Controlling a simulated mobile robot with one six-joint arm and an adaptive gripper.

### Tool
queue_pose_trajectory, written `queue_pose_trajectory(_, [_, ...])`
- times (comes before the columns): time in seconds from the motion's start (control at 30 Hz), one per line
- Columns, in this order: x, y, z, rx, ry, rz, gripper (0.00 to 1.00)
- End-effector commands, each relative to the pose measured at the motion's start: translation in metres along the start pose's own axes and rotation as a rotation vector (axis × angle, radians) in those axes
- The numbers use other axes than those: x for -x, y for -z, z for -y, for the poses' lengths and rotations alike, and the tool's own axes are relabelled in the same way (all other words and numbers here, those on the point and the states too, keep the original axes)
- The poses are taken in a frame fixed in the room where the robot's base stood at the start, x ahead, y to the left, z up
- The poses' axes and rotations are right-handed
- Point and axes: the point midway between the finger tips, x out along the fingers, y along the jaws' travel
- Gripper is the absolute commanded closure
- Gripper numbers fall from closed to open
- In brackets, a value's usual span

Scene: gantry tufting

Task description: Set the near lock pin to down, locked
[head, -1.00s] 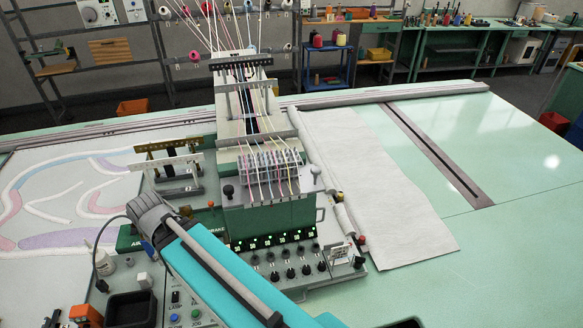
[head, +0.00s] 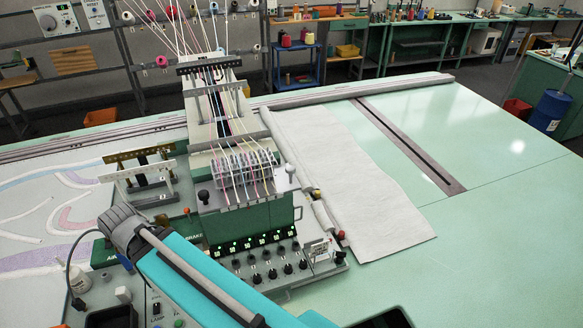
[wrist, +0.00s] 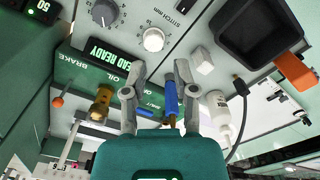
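My gripper (wrist: 160,68) is open in the wrist view, its two grey fingers spread above the machine's control deck. A blue rod-like part (wrist: 171,100) shows between the fingers, close to the right one; I cannot tell whether they touch. A brass-coloured knob (wrist: 102,104) stands left of the fingers, with an orange-tipped part (wrist: 57,101) further left. In the head view a red knob (head: 341,235) and a yellow knob (head: 316,194) sit beside the white roll. I cannot tell which part is the near lock pin.
The green tufting head (head: 248,218) carries several threads and black knobs. In the wrist view a black tray (wrist: 262,62), a white bottle (wrist: 219,115) and a white block (wrist: 201,62) stand right of the fingers. The green table (head: 470,230) is bare at right.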

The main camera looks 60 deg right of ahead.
Motion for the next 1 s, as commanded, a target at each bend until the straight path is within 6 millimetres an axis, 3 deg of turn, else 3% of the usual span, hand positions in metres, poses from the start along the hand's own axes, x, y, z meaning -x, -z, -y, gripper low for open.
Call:
queue_pose_trajectory(0.03, [-0.006,0.0,0.0,0.0,0.0,0.0,0.82])
queue_pose_trajectory(0.13, [-0.016,0.0,0.0,0.0,0.0,0.0,1.0])
queue_pose_trajectory(0.7, [-0.107,0.0,0.0,0.0,0.0,0.0,1.0])
queue_pose_trajectory(1.0, [-0.119,0.0,0.0,0.0,0.0,0.0,1.0])
